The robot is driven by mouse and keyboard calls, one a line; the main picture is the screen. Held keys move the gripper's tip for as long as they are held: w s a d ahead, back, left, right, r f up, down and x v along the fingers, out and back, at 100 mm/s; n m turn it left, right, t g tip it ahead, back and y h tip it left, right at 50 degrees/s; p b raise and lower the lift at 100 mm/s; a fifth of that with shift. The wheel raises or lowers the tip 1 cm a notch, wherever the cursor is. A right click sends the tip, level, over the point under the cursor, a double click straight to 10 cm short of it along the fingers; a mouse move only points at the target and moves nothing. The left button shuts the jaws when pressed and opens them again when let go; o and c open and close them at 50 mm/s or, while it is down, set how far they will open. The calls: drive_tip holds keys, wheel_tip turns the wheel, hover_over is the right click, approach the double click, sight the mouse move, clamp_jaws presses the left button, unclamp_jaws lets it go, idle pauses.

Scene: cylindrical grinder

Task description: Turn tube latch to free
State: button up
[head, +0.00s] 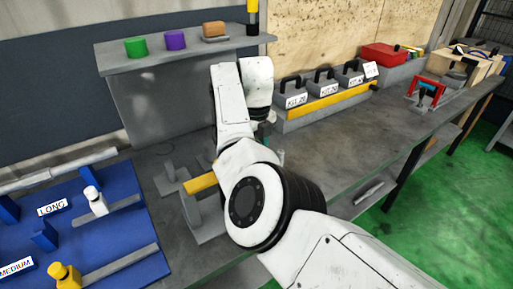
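My arm reaches in from the lower right and bends over the bench, with its wrist near the grey upright panel. My gripper (264,124) points down below the wrist, mostly hidden by my own arm, so its fingers do not show clearly. I cannot tell for certain which part is the tube latch. A grey fixture (172,180) with a yellow bar (201,183) stands on the bench just left of my arm and is partly covered by it. Whether the gripper touches anything is hidden.
A blue board (130,232) labelled LONG and MEDIUM lies at left, with a grey tube (60,172) behind. A shelf (165,57) holds green, purple and brown pieces. Bare bench (375,145) lies right.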

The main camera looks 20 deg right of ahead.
drive_tip(key=shift+o, duration=0.9)
wheel_tip(320, 180, up, 11)
drive_tip(key=b, duration=0.1)
drive_tip(key=shift+f, duration=0.15)
